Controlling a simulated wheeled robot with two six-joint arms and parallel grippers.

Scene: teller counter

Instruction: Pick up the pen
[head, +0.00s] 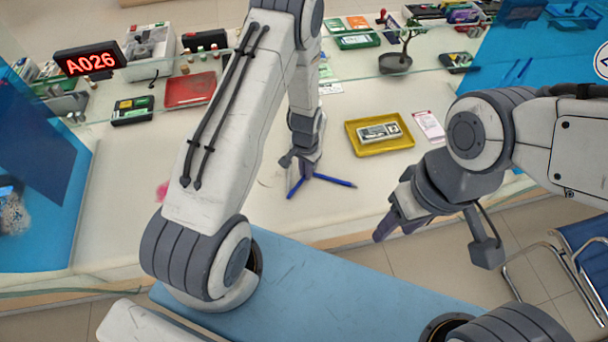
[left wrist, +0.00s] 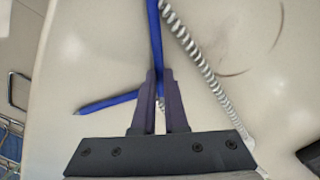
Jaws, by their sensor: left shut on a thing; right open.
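My left gripper (head: 306,172) is low over the counter in the head view. Its fingers (left wrist: 159,78) are shut on a slim blue pen-like rod (left wrist: 154,35), which runs up from the fingertips in the left wrist view. A second blue length with a pointed tip (left wrist: 105,105) slants out to the left beside the fingers. In the head view, one blue length (head: 334,180) points right from the gripper and another (head: 295,188) points down-left. The fingers hide where the two lengths meet. My right gripper (head: 400,222) is open and empty, in front of the counter edge.
A silver coiled cord (left wrist: 205,70) runs beside the blue rod. A yellow tray (head: 362,150) with banknotes (head: 380,132) lies to the right, a white slip (head: 430,126) beyond. A red tray (head: 191,89) is at back left. The counter left of my left gripper is mostly clear.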

